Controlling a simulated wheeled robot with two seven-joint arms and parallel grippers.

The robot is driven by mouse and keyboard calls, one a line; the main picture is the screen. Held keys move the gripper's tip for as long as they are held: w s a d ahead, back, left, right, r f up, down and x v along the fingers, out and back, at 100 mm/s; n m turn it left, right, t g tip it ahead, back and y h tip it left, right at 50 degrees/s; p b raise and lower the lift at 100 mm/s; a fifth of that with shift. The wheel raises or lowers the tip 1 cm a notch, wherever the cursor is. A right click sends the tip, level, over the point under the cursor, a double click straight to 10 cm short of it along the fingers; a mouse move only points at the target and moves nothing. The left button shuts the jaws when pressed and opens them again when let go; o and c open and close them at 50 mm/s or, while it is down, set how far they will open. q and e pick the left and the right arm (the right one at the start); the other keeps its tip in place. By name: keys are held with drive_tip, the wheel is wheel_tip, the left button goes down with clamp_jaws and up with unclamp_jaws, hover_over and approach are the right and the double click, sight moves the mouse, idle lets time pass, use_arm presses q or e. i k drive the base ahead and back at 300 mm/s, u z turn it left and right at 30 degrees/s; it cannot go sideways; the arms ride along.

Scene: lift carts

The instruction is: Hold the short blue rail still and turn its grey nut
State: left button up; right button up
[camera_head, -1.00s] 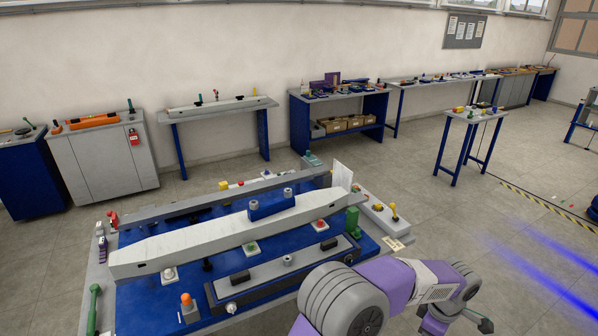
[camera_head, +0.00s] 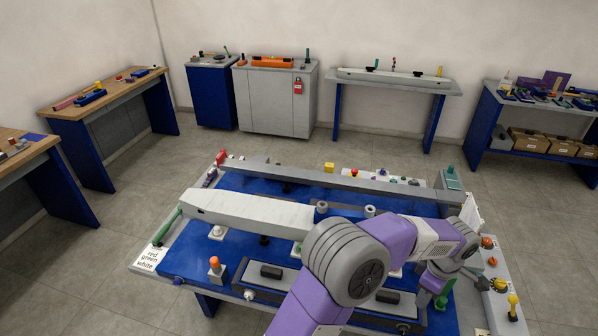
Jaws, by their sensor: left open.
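The gripper is open and apart from both blue pieces. My right gripper is not in view.
The pale beam (camera_head: 245,211) runs across the blue bench top (camera_head: 185,258). A grey strip (camera_head: 400,297) with black blocks is at the front, partly behind my arm. Yellow and orange knobs (camera_head: 513,300) stand at the right edge. Floor (camera_head: 100,275) left of the bench is clear.

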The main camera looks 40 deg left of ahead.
sight(323, 207)
drive_tip(key=u, duration=0.95)
drive_tip(key=i, duration=1.2)
drive_tip(key=u, duration=0.35)
